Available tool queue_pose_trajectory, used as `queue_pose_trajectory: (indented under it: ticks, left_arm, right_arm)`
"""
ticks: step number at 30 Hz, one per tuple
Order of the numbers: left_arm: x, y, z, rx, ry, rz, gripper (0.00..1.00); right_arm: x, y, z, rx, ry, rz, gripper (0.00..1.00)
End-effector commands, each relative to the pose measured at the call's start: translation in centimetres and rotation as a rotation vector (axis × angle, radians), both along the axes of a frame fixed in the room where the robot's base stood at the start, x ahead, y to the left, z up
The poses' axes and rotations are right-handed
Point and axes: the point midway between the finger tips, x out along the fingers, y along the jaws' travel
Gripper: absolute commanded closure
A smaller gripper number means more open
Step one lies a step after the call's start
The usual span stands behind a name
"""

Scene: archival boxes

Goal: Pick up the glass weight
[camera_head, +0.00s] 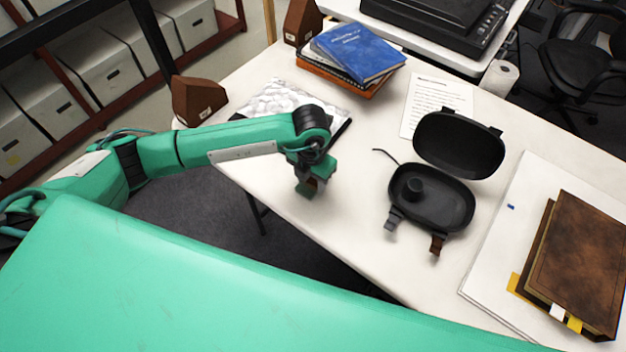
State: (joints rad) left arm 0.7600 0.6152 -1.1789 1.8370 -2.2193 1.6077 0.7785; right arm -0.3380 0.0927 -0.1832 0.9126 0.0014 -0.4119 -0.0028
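I cannot make out a glass weight for certain in the head view. My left gripper (310,187) points down over the near left edge of the white table (345,245). A small dark reddish-brown patch shows between its green parts; I cannot tell whether this is a held thing or part of the gripper. An open black case (433,205) stands right of the gripper, clearly apart from it. A short round black piece (413,188) sits in its lower half. My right gripper is not in view.
A crumpled white-grey sheet (285,98) lies behind my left arm. Stacked books (355,52), a printed page (437,103), and a brown leather book (580,260) on a white board occupy the table. Brown wedges (197,98) stand at the left edge. The table's front middle is clear.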

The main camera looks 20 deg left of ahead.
Motion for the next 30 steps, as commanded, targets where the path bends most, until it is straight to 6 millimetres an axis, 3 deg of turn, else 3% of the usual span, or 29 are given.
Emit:
queue_pose_trajectory:
  ticks: [3,11,17,23,30]
  left_arm:
    - [0.0,0.0,0.1,0.0,-0.001,0.0,0.85]
    - [0.0,0.0,0.2,-0.002,-0.002,0.0,0.85]
    - [0.1,0.0,1.8,-0.002,-0.004,0.001,0.85]
    - [0.2,0.0,6.1,-0.001,-0.007,-0.001,0.85]
    - [0.2,0.0,13.2,-0.002,-0.008,-0.001,0.85]
  right_arm:
    - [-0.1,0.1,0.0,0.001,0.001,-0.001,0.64]
    - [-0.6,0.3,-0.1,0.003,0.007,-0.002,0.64]
    - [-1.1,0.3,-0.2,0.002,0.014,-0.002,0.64]
    - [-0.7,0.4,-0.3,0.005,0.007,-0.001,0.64]
    - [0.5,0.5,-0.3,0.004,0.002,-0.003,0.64]
